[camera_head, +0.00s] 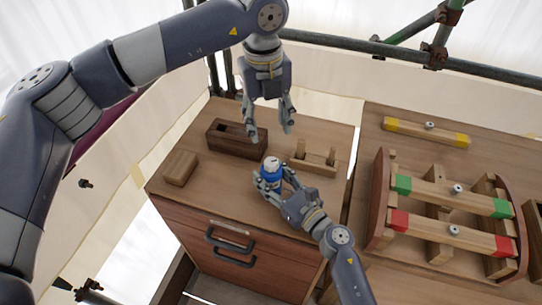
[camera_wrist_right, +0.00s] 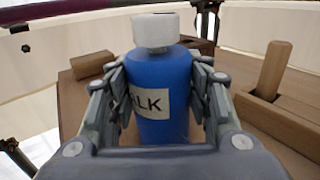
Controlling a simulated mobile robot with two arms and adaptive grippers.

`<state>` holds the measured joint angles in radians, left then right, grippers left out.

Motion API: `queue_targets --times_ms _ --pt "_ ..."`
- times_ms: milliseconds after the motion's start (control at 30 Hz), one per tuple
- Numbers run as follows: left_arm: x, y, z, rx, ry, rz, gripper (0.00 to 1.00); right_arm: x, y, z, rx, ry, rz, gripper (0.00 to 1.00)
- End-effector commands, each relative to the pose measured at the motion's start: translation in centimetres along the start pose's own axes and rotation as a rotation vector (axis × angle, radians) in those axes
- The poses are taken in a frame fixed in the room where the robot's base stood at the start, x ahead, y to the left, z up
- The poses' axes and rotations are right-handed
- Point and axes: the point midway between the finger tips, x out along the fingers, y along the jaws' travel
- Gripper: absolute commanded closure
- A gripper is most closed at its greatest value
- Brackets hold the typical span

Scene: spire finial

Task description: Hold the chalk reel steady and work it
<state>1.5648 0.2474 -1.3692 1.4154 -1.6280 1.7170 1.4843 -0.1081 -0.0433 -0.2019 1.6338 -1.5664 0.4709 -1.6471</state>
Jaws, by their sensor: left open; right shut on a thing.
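The chalk reel (camera_head: 270,174) is a blue bottle-shaped body with a white cap (camera_head: 271,162), standing upright on the wooden cabinet top. In the right wrist view the chalk reel (camera_wrist_right: 165,75) fills the middle, and its pale label shows the letters "ALK". My right gripper (camera_head: 272,182) is shut on its body, one finger on each side. The white cap (camera_wrist_right: 155,32) stays clear above the fingers. My left gripper (camera_head: 270,134) is open and empty, pointing down above and behind the reel, apart from it.
On the cabinet top (camera_head: 215,190) stand a dark slotted wooden box (camera_head: 235,139), a small wooden block (camera_head: 180,168) and a wooden rack with pegs (camera_head: 314,160). To the right, a table holds a wooden frame (camera_head: 378,200) with green-ended (camera_head: 450,193) and red-ended (camera_head: 450,232) bars.

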Motion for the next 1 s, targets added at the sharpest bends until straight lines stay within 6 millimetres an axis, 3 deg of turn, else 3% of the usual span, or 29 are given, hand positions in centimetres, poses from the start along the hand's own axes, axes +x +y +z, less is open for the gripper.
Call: queue_targets --times_ms 200,367,800,1000 --pt "-0.5 -0.5 -0.3 -0.188 0.017 0.045 0.51 0.0 0.0 -0.1 0.000 0.001 -0.001 0.81" --pt "0.4 -0.5 -0.4 -0.220 0.020 0.054 0.51 0.0 -0.1 -0.1 0.000 0.001 -0.001 0.81" --pt "8.6 0.0 -0.6 -0.219 0.021 0.054 0.51 0.0 0.0 0.0 0.000 0.001 -0.001 0.81" --pt "10.8 0.1 -0.6 -0.219 0.019 0.052 0.51 0.0 0.0 0.0 0.000 0.001 0.000 0.81"
